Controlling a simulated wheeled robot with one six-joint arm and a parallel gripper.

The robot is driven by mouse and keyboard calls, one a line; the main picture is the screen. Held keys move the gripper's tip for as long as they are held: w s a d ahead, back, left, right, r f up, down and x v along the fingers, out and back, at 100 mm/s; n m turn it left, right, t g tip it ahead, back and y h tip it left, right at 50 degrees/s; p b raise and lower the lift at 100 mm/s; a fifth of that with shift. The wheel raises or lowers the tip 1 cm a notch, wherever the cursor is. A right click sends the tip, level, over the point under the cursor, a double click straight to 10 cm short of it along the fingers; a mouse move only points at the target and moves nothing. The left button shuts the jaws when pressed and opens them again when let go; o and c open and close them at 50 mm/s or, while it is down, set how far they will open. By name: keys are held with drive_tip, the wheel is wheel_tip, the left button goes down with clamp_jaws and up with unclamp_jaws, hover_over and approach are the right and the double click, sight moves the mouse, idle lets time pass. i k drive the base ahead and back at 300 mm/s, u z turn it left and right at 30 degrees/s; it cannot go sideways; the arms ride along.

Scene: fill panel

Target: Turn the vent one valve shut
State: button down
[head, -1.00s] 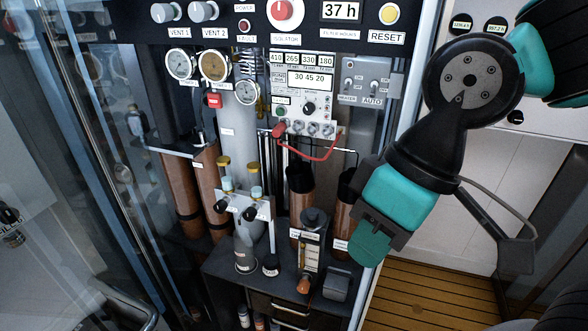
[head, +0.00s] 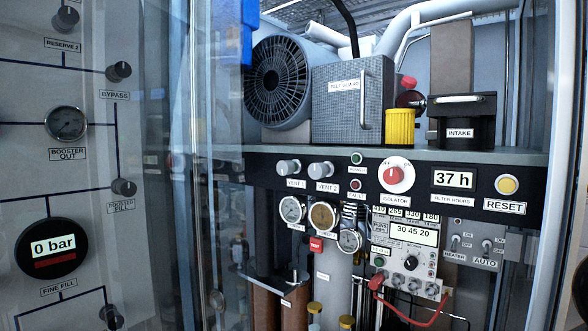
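The vent one valve is a grey-white knob (head: 288,166) at the left end of the dark control strip, above a label reading VENT 1. A similar knob, vent two (head: 321,169), sits just to its right with its own label. A gauge (head: 292,210) is below the vent one knob. I cannot tell from this view how far the vent one knob is turned. My gripper is not in view.
A glass door edge (head: 195,180) stands left of the strip. The isolator knob (head: 396,175), filter hours display (head: 459,179) and yellow reset button (head: 507,185) lie to the right. A belt guard box (head: 345,110) and fan (head: 278,82) stand on the shelf above.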

sight(284, 168)
drive_tip(key=z, duration=1.5)
drive_tip(key=k, duration=1.05)
drive_tip(key=u, duration=1.6)
drive_tip(key=i, duration=0.5)
